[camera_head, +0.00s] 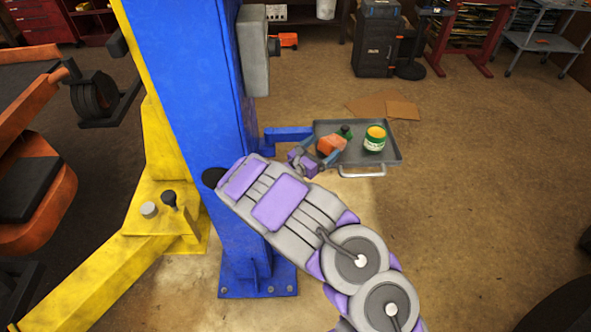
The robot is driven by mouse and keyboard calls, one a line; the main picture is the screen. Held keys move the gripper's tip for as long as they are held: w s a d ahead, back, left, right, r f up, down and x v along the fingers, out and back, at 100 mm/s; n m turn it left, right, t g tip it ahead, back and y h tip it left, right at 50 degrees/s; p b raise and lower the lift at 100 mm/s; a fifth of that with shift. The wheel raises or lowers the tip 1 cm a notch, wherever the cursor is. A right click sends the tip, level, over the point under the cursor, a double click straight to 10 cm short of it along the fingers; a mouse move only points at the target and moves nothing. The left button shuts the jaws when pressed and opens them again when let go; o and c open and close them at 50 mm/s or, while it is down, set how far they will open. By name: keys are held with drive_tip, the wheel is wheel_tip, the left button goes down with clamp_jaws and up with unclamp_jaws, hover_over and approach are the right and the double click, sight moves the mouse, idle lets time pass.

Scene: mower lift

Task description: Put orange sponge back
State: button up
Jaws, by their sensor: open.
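The orange sponge (331,145) is at the left part of a grey metal tray (390,158), which is fixed by a blue bracket to the blue lift column. My gripper (320,152) is at the tray's left side with its blue-grey fingers open on either side of the sponge. I cannot tell whether the fingers touch it or whether the sponge rests on the tray floor. My purple and grey arm reaches in from the lower right and hides the tray's near left corner.
A green and yellow jar (375,139) stands on the tray, with a small dark green item (345,131) behind the sponge. The blue column (190,90) and yellow lift frame (160,200) stand close left. Cardboard (385,106) lies behind.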

drive_tip(key=p+v, duration=0.3)
drive_tip(key=v, duration=1.2)
drive_tip(key=shift+s+d+r, duration=0.2)
drive_tip(key=shift+s+d, duration=0.1)
drive_tip(key=shift+s, duration=0.15)
drive_tip(key=s+d+r+m+g+h, duration=0.1)
drive_tip(key=s+d+r+m+g, duration=0.45)
drive_tip(key=d+r+m, duration=0.35)
drive_tip(key=s+d+r+m+g+h, duration=0.2)
drive_tip(key=s+d+r+m+g, duration=0.3)
drive_tip(key=d, duration=0.6)
drive_tip(key=s+d+r+m+g+y, duration=0.2)
drive_tip(key=s+m+g+y, duration=0.1)
drive_tip(key=s, duration=0.3)
drive_tip(key=s+d+r+m+g+y, duration=0.2)
drive_tip(key=s+d+m, duration=0.1)
drive_tip(key=s, duration=0.2)
drive_tip(key=s+a+m+y, duration=0.3)
drive_tip(key=s+a+y, duration=0.2)
drive_tip(key=s, duration=0.3)
drive_tip(key=s+a+m+t+y, duration=0.1)
drive_tip(key=s+a+m+y, duration=0.2)
drive_tip(key=s+a+y, duration=0.3)
drive_tip(key=s+a, duration=0.1)
drive_tip(key=s, duration=0.2)
drive_tip(key=shift+m, duration=0.4)
